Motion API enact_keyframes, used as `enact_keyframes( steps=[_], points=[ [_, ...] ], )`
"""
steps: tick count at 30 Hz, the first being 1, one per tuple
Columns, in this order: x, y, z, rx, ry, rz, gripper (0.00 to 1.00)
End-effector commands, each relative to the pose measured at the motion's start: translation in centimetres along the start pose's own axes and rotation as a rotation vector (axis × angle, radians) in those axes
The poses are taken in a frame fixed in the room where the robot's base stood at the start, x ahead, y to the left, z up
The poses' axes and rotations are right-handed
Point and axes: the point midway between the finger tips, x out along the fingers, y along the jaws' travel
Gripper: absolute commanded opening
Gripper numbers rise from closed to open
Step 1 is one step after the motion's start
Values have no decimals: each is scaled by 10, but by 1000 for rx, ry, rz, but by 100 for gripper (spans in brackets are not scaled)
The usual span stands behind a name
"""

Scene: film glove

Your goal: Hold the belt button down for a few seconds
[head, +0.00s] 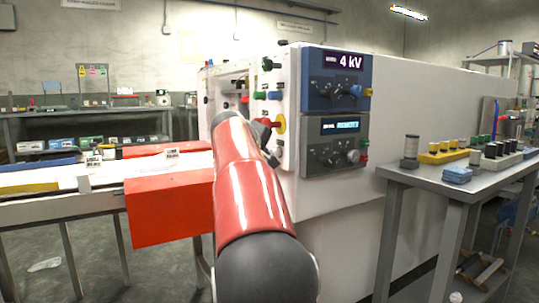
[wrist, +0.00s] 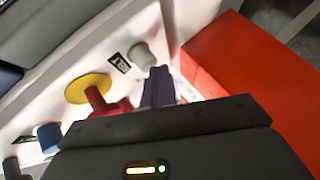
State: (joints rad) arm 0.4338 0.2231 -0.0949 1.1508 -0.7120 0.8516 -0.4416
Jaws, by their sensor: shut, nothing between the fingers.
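A control panel (wrist: 60,105) fills the left of the wrist view. A grey round button (wrist: 140,54) stands out from it beside a small black label (wrist: 118,63) too small to read. I cannot tell for sure that this is the belt button. My gripper (wrist: 158,72) is shut and empty, its dark fingertips close to the grey button; whether they touch it is unclear. A red knob (wrist: 106,104) on a yellow disc (wrist: 88,88) is left of the fingers.
A blue button (wrist: 48,137) is farther left on the panel. An orange-red box (head: 170,208) stands left of my arm. Blue and grey control units (head: 335,80) are on the white machine to the right. A grey table (head: 455,178) with small parts stands farther right.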

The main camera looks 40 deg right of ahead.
Motion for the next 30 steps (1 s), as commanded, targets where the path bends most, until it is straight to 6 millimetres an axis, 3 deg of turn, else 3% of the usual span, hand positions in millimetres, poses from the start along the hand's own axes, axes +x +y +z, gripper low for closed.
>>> enact_keyframes(
  steps=[30],
  points=[
    [-20, -16, -15, -1, 2, 0, 0]
  ],
)
